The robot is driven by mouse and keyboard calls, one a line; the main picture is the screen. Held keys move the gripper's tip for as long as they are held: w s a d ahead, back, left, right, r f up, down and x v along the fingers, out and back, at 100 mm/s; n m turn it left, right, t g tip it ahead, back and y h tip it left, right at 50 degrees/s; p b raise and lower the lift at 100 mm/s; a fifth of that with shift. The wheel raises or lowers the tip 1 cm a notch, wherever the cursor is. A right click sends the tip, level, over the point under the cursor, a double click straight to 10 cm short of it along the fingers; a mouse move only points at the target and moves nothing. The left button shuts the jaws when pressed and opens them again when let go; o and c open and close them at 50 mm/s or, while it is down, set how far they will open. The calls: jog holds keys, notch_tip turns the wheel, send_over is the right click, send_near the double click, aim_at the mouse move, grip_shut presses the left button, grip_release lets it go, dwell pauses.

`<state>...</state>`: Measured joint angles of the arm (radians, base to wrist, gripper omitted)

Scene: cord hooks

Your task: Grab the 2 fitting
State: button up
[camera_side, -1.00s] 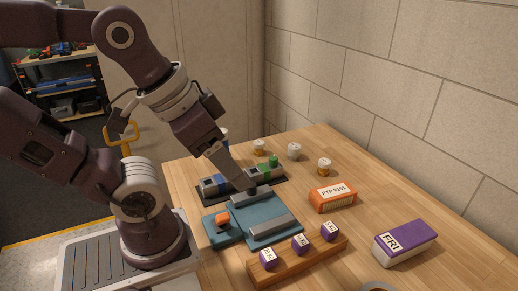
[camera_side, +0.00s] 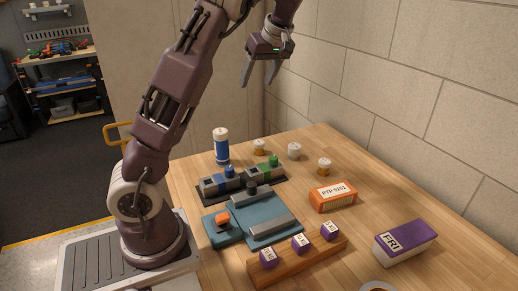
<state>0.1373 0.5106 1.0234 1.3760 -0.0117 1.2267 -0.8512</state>
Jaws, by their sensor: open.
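Three small purple blocks with white labels stand in a row on a wooden rail: a left block (camera_side: 268,257), a middle block (camera_side: 300,243) and a right block (camera_side: 329,231). Their labels are too small to read surely, so I cannot tell which thing is the 2 fitting. My gripper (camera_side: 257,82) is open and empty, fingers pointing down, high above the far side of the table. It is apart from everything.
A dark tray (camera_side: 283,185) holds grey units with a blue knob (camera_side: 229,169) and a green knob (camera_side: 273,160). A blue bottle (camera_side: 221,148) and small white-capped jars (camera_side: 294,151) stand behind. An orange box (camera_side: 333,197) and a purple FRI box (camera_side: 405,241) lie right.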

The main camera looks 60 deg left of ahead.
aim_at(259, 148)
jog(key=w+a+r+n+g+y, duration=0.2)
jog(key=w+a+n+g+y, duration=0.15)
jog(key=w+a+y, duration=0.2)
jog(key=shift+y, duration=0.45)
jog(key=f, duration=2.6)
jog(key=shift+w+a+f, duration=0.15)
jog(key=shift+a+f, duration=0.05)
jog(key=shift+a, duration=0.1)
jog(key=x, duration=0.5)
jog(key=f+x, duration=0.1)
jog(key=x, duration=0.1)
jog(key=shift+w+f, duration=0.15)
jog(key=shift+w, duration=0.15)
grip_shut()
